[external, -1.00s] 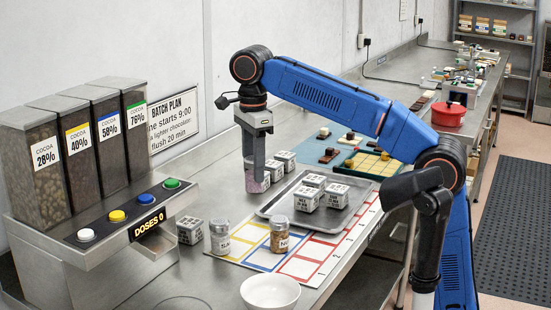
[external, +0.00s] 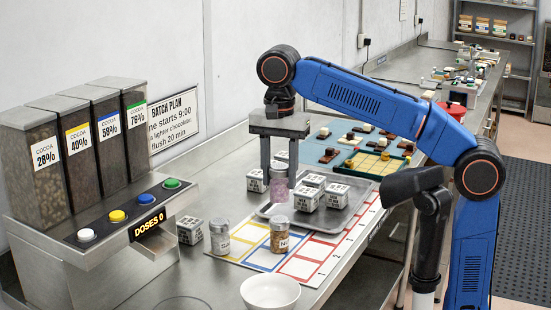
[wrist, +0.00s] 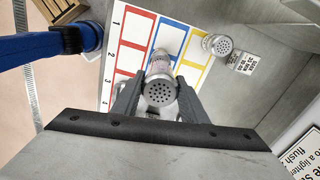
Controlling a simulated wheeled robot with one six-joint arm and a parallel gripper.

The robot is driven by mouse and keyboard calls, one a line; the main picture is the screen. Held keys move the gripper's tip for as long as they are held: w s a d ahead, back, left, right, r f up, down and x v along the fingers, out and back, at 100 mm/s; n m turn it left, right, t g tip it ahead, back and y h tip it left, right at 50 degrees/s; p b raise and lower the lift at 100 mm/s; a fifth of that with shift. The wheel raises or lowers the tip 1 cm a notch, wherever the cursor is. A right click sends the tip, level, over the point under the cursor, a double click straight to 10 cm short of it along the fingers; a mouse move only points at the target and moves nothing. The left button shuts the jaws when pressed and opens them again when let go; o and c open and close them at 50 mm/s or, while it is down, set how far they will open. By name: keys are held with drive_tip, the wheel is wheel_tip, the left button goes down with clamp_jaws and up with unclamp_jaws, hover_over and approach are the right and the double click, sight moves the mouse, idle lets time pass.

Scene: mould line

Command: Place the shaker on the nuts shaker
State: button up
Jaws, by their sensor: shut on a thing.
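The nuts shaker (external: 279,236), a jar of brown pieces with a metal lid and a partly readable "NU" label, stands upright on the coloured card, apart from the held shaker and nearer the external camera. Another shaker with pale contents (external: 220,237) stands left of it; it also shows in the wrist view (wrist: 218,45).
A metal tray (external: 262,211) carries printed cubes (external: 308,199); more cubes stand behind and left. A white bowl (external: 270,292) is in front of the card (external: 318,248). The cocoa dispenser (external: 100,225) stands left. A green tray (external: 350,170) lies behind.

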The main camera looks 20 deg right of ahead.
sight(279, 192)
drive_tip(key=shift+f, duration=2.35)
drive_tip(key=shift+f, duration=0.1)
drive_tip(key=o, duration=1.1)
drive_tip(key=shift+r, duration=3.85)
drive_tip(key=shift+d, duration=0.1)
